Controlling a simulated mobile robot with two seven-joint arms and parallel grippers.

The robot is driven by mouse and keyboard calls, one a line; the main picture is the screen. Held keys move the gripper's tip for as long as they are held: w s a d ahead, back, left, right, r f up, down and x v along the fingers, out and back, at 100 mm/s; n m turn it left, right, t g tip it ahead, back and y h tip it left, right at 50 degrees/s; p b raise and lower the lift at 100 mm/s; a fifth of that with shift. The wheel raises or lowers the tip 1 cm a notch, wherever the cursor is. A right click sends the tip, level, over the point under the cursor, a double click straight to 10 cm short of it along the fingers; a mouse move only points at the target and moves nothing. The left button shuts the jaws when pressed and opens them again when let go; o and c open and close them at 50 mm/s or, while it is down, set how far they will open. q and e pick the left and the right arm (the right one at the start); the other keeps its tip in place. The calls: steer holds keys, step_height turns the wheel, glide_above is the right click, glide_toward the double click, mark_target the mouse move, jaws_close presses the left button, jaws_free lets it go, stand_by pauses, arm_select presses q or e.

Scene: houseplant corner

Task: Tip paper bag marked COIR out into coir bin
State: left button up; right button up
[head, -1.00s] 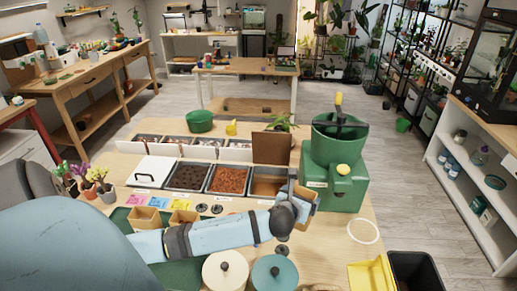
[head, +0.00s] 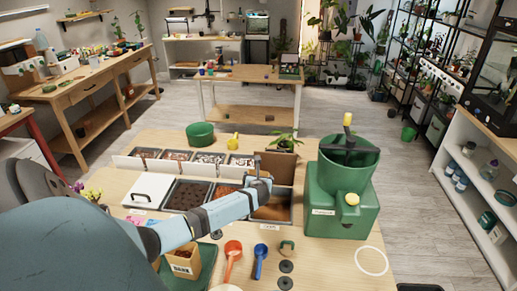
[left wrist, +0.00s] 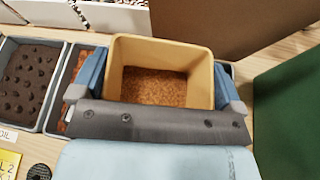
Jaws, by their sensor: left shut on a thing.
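My left gripper (head: 262,174) reaches over the row of bins, at the coir bin (head: 271,214) just left of the green machine. In the left wrist view the left gripper (left wrist: 160,84) is shut on the tan paper bag (left wrist: 166,54), a finger on either side. The bag's mouth faces the camera, and brown crumbs show at its bottom. Its COIR marking does not show. In the head view I cannot make out the held bag clearly behind my gripper. The coir bin holds brown material. My right gripper is not in view.
An upright brown panel (head: 278,164) stands behind the coir bin. The green machine (head: 341,190) stands close on the right. The dark soil bin (head: 187,194) lies left. Another tan bag (head: 184,263), a red scoop (head: 232,254) and a blue scoop (head: 260,258) are in front.

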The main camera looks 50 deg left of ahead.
arm_select(q)
steer(key=m+y+b, duration=0.1)
steer(key=m, duration=0.1)
steer(key=f+m+g+y+b, duration=0.1)
steer(key=m, duration=0.1)
steer(key=m+g+y+b, duration=0.1)
steer(key=m, duration=0.1)
steer(key=shift+w+d+f, duration=0.15)
steer(key=shift+f, duration=0.15)
steer(key=shift+w+d+f+m+g+y, duration=0.15)
steer(key=shift+f+m+g+y, duration=0.15)
steer(key=shift+f+m+y, duration=0.35)
steer(key=shift+w+d+f+m+y, duration=0.15)
steer(key=shift+f+m+y, duration=0.1)
steer(key=shift+f+m, duration=0.25)
steer(key=shift+w+d+f+m+y, duration=0.1)
steer(key=shift+f+m+y, duration=0.1)
steer(key=shift+f+m, duration=0.25)
steer(key=m, duration=0.1)
steer(key=f+m, duration=0.1)
steer(key=f+m+y, duration=0.1)
steer(key=shift+w+d+f+b, duration=0.1)
steer(key=shift+w+d+b, duration=0.25)
steer(key=shift+b, duration=0.05)
steer(key=shift+w+f+m, duration=0.1)
steer(key=shift+m, duration=0.3)
steer(key=shift+y, duration=0.3)
